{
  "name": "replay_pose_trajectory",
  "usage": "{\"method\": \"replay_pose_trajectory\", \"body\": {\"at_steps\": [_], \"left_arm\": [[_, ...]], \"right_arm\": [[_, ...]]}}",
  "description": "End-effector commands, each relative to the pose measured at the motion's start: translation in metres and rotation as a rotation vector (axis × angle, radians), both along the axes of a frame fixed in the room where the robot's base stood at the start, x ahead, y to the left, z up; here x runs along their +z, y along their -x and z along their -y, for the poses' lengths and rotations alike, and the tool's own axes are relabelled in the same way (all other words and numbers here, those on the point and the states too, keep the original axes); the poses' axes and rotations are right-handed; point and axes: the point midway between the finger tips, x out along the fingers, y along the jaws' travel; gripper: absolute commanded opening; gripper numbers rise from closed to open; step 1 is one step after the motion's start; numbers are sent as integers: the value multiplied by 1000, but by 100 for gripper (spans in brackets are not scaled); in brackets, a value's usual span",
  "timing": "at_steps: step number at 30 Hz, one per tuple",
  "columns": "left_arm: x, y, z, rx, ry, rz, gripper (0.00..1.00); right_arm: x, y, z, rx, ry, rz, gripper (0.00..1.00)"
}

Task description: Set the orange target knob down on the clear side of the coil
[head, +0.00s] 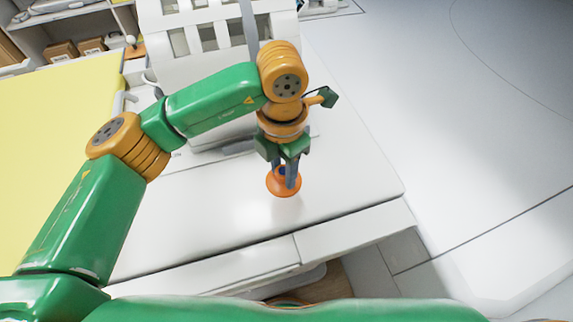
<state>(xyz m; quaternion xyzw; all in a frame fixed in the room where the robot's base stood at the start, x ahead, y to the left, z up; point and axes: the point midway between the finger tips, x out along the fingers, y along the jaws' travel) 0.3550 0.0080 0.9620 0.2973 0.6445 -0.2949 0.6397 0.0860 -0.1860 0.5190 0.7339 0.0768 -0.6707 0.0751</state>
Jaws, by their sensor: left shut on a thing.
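The orange target knob (273,184) has a round flange and a dark blue part at its middle. My left gripper (285,174) points down and is shut on it. The knob is over the bare white tabletop, in front of a white slotted frame (222,36), which looks like the coil. I cannot tell whether the knob touches the surface. The gripper fingers hide part of the knob, and my left arm hides part of the frame. My right gripper is not in view.
The white tabletop (345,165) is clear to the right and front of the knob; its front edge is near. A yellow surface (55,130) lies at the left. Shelves with boxes (62,51) stand at the back left. Pale floor (440,120) is open at the right.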

Motion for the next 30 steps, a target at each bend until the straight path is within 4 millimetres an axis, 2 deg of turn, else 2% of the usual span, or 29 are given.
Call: {"method": "replay_pose_trajectory", "body": {"at_steps": [4, 6, 10, 20, 21, 24, 30], "left_arm": [[-16, -11, 9, 2, -1, -2, 0], [-28, -10, 9, 1, -1, -5, 0], [-46, -11, 9, 0, 1, -1, 0], [-52, -11, 9, 1, 1, 2, 0], [-51, -11, 9, 1, 1, 2, 44], [-50, -11, 9, 1, 2, 1, 69], [-50, -11, 9, 1, 2, 1, 69]], "right_arm": [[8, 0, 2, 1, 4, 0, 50], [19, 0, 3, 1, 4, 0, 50], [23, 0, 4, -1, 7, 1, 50], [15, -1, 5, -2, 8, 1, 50], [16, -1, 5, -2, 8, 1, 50], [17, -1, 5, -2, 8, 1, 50], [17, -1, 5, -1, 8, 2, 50]]}}
